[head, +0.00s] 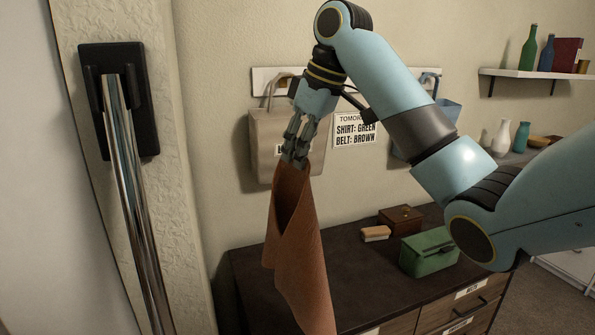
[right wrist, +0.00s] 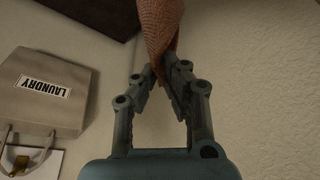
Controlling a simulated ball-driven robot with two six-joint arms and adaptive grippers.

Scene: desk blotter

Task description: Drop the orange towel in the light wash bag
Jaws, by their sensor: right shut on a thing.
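The orange towel (head: 297,250) hangs down from my right gripper (head: 294,158), pinched at its top edge. In the right wrist view the towel (right wrist: 160,25) shows at the shut fingertips (right wrist: 160,76). A light beige bag (head: 264,135) hangs by its handle on the wall, partly hidden behind my right gripper. In the right wrist view the bag (right wrist: 45,112) carries a "LAUNDRY" label. In the head view the gripper and towel overlap the bag's lower right; I cannot tell the exact gap. My left gripper is not in view.
A blue bag (head: 449,108) hangs on the wall right of the beige one, partly behind my arm. A dark dresser (head: 350,275) below holds a green box (head: 429,254), a brown box (head: 400,219) and a brush (head: 375,233).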

